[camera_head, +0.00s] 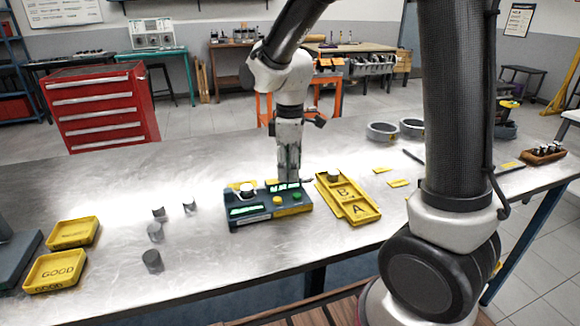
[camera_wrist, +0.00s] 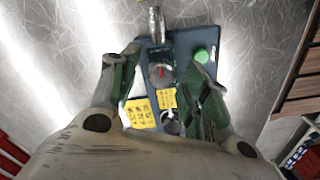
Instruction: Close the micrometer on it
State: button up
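A dark blue-grey measuring unit (camera_head: 268,208) with lit green displays sits on the metal bench. It has a yellow button (camera_head: 279,200) and a green button (camera_head: 297,196); a small round part (camera_head: 247,189) stands on its left end. I take this unit to be the micrometer. My gripper (camera_head: 289,181) points down over its back right part. The wrist view shows the blue base (camera_wrist: 232,45), a green button (camera_wrist: 202,56), a round dial with a red mark (camera_wrist: 160,73) and a metal cylinder (camera_wrist: 156,22). The fingers (camera_wrist: 168,62) are spread either side of the dial; contact is unclear.
Several grey cylinders (camera_head: 152,261) stand to the left. A GOOD tray (camera_head: 56,270) and another yellow tray (camera_head: 73,232) lie far left. The front bench is clear.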

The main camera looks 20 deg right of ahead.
notch_tip(320, 180, up, 12)
dwell(0.6)
dwell(0.4)
jog(key=s+d+m+t, duration=0.2)
jog(key=s+d+m, duration=0.4)
jog(key=s, duration=0.3)
jog(key=s+d+r+m+t, duration=0.1)
jog(key=s+d+m+t, duration=0.1)
jog(key=s+d+m, duration=0.4)
jog(key=s+d, duration=0.3)
jog(key=s, duration=0.1)
jog(key=shift+s+r+m, duration=0.15)
jog(key=shift+r+m, duration=0.05)
jog(key=shift+m, duration=0.2)
dwell(2.2)
